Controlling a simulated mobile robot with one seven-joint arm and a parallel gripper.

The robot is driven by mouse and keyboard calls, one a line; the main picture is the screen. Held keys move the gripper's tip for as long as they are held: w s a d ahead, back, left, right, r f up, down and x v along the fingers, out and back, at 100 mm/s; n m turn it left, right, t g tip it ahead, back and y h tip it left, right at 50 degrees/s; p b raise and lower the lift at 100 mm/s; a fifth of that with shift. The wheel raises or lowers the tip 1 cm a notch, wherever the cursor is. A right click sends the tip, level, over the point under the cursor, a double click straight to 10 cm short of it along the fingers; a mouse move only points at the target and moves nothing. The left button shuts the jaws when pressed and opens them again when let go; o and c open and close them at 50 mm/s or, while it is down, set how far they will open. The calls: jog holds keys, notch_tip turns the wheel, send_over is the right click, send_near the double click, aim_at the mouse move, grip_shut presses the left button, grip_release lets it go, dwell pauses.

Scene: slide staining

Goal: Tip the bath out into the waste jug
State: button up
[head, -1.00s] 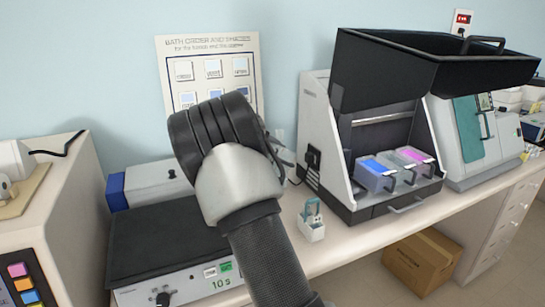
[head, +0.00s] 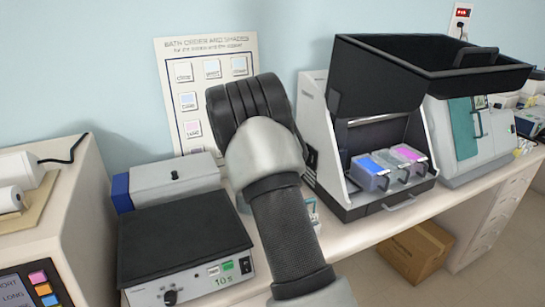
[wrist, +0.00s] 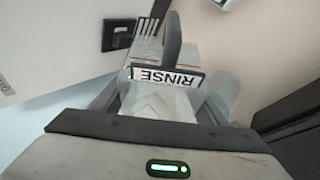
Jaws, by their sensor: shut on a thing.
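The bath labelled RINSE (wrist: 145,105) is a clear box with a dark upright handle and a white label, which reads upside down in the wrist view. My gripper (wrist: 165,105) is shut on it, with dark fingers on both sides. Its exact tilt and any liquid in it cannot be told. In the head view my own arm hides the gripper and the held bath. I cannot make out the waste jug in either view.
The open stainer (head: 345,120) holds a blue bath (head: 370,175) and a pink bath (head: 407,155). A hotplate-like box (head: 185,240) stands left of my arm. A small caddy (head: 312,208) is mostly hidden behind my arm. A chart (head: 190,100) hangs behind.

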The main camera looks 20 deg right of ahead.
jog(key=shift+r+p, duration=0.15)
jog(key=shift+p, duration=0.5)
jog(key=shift+y+p, duration=0.6)
jog(key=shift+p, duration=0.45)
jog(key=shift+f+m+y+p, duration=0.3)
jog(key=shift+p, duration=0.05)
jog(key=f+y, duration=0.1)
jog(key=y, duration=0.1)
jog(key=shift+a+f+y, duration=0.1)
jog(key=shift+y, duration=0.3)
jog(key=shift+a, duration=0.3)
jog(key=shift+f+m+y, duration=0.1)
jog(key=shift+m+y, duration=0.2)
jog(key=shift+y, duration=0.1)
